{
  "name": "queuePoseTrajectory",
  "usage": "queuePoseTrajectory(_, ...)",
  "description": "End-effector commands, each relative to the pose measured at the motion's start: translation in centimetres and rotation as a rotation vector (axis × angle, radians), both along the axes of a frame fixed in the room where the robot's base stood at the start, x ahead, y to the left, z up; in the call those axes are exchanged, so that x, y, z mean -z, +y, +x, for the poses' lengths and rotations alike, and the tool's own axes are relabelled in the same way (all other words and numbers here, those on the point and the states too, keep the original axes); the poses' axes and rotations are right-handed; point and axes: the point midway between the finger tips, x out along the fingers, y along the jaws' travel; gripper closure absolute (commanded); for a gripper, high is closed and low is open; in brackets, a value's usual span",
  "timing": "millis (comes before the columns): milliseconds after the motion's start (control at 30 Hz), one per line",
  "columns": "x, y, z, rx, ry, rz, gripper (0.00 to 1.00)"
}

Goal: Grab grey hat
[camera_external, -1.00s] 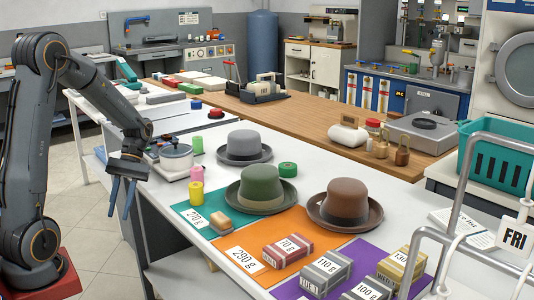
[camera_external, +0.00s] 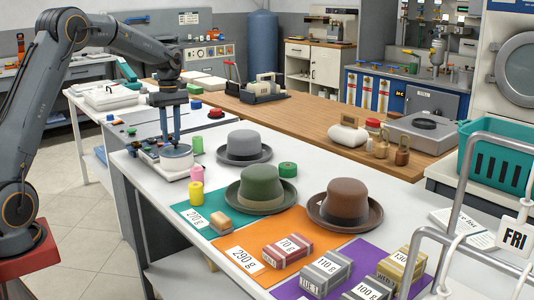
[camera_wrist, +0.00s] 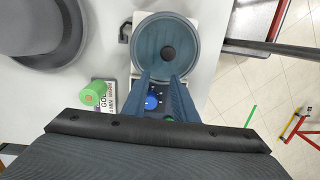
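The grey hat (camera_external: 244,146) sits brim-down on the white table, behind the green hat (camera_external: 261,187) and left of the brown hat (camera_external: 345,203). My gripper (camera_external: 171,139) is left of the grey hat, pointing down above a small device with a round grey pan (camera_external: 176,158). In the wrist view my gripper (camera_wrist: 165,80) shows blue fingers with a gap between them, nothing held, over the near part of the round pan (camera_wrist: 150,45). Part of the grey hat (camera_wrist: 40,25) shows at the upper left of the wrist view, apart from the fingers.
Boxes, including a red one (camera_external: 287,250), lie on coloured mats at the front. A wooden counter (camera_external: 310,125) runs behind.

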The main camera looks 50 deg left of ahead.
Motion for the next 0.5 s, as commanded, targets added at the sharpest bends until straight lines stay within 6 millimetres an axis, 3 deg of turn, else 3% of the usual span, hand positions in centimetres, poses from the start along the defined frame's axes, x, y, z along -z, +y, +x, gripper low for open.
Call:
queuePoseTrajectory(100, 0.1, -1.7, 5.2, -0.001, -0.015, 0.022, 0.74)
queuePoseTrajectory(300, 0.9, -5.5, 12.4, -0.015, -0.039, 0.051, 0.74)
queuePoseTrajectory(500, 1.5, -7.6, 15.5, -0.026, -0.054, 0.063, 0.74)
